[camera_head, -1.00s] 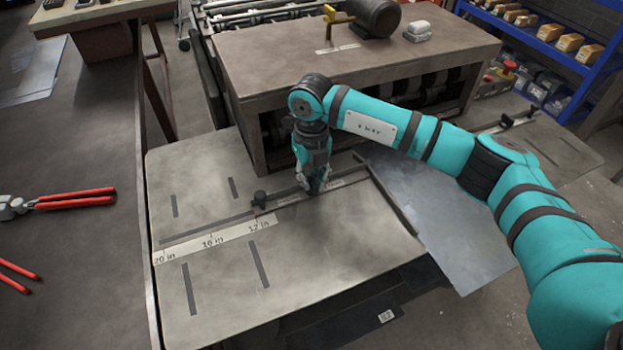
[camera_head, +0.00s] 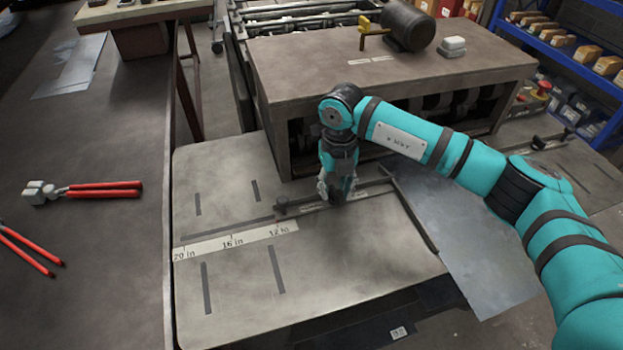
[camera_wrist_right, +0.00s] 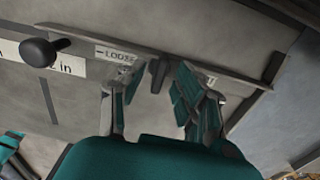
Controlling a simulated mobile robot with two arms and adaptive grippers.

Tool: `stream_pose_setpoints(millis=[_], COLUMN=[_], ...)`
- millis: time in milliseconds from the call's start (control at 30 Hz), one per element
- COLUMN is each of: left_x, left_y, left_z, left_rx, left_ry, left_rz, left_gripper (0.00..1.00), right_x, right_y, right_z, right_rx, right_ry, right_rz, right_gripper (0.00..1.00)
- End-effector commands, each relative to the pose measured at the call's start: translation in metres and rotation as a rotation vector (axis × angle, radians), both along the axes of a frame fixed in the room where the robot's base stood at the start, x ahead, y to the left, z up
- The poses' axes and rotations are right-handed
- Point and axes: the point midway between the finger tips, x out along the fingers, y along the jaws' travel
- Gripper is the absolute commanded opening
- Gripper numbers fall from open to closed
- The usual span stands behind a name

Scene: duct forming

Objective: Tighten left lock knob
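My right gripper (camera_head: 335,190) points down over the guide bar on the metal table (camera_head: 330,265), near the cabinet's front. In the right wrist view its fingers (camera_wrist_right: 157,92) are apart, with a small dark lock knob (camera_wrist_right: 157,74) shaped like a lever between them. A gap shows on both sides of the knob, though I cannot tell about contact lower down. A label beside it reads "LOOSE" (camera_wrist_right: 114,55); the label on the other side is mostly hidden by a finger.
The brown machine cabinet (camera_head: 390,75) rises just behind the gripper. A sheet of metal (camera_head: 475,240) lies to the right under my arm. Red-handled pliers (camera_head: 105,189) lie on the left bench (camera_head: 90,260). The table's front is clear.

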Motion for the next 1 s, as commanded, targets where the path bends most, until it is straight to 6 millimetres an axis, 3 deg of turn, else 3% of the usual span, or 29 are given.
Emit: stream_pose_setpoints(millis=[167,367,900,1000], left_x=[0.001,0.001,0.001,0.001], left_y=[-0.002,-0.003,-0.003,-0.003], left_z=[0.002,0.014,0.069,0.052], left_rx=[-0.002,-0.003,-0.003,-0.003], left_ry=[-0.001,-0.001,-0.001,-0.001], left_rz=[0.001,0.001,0.001,0.001], left_gripper=[0.48,0.48,0.48,0.48], right_x=[0.000,-0.001,-0.001,0.001], right_y=[0.000,0.000,0.000,0.001], right_z=[0.000,0.003,0.005,0.022], right_rx=[0.000,-0.001,0.002,-0.001], right_ry=[0.001,0.003,0.003,-0.005], right_rz=[0.015,0.175,0.988,0.978], right_gripper=[0.34,0.34,0.34,0.34])
